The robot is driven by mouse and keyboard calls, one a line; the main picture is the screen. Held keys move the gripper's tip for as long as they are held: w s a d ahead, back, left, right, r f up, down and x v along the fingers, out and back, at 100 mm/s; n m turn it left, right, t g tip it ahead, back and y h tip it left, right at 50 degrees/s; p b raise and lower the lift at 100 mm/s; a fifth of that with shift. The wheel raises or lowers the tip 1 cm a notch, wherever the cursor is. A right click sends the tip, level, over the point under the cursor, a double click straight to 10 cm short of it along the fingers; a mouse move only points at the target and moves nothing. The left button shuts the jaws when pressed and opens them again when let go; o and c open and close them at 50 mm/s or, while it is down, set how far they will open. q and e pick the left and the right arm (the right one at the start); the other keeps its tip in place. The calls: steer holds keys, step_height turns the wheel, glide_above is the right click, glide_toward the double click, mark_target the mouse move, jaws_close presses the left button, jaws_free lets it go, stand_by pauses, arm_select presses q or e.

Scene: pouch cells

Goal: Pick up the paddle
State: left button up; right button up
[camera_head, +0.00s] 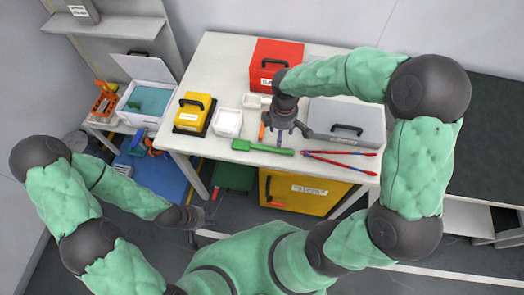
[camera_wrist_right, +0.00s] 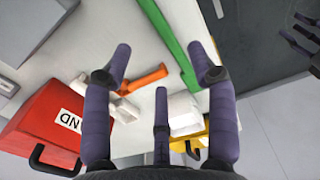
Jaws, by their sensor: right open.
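The green paddle (camera_head: 264,148) lies flat near the front edge of the white table, left of the red-and-blue handled tool. In the right wrist view it is a long green strip (camera_wrist_right: 172,42) crossing behind the fingers. My right gripper (camera_head: 284,135) points down over the table, just behind the paddle, and hides part of the tabletop. Its fingers (camera_wrist_right: 160,65) are spread in the right wrist view, with nothing between them. My left gripper (camera_head: 197,217) hangs low in front of the table, away from the paddle; its fingers are too dark to read.
A grey case (camera_head: 347,117), red box (camera_head: 268,62), yellow box (camera_head: 197,110) and white tray (camera_head: 228,123) stand around the right gripper. An orange tool (camera_wrist_right: 145,80) lies close by. The red-and-blue tool (camera_head: 340,162) lies right of the paddle. The table's front-left corner is clear.

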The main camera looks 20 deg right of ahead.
steer(key=b, duration=0.2)
glide_above(279, 149)
step_height(279, 149, down, 5)
steer(key=shift+f, duration=0.15)
steer(key=shift+w+d+f+b, duration=0.15)
steer(key=shift+f+b, duration=0.75)
steer(key=shift+f, duration=1.75)
jaws_close()
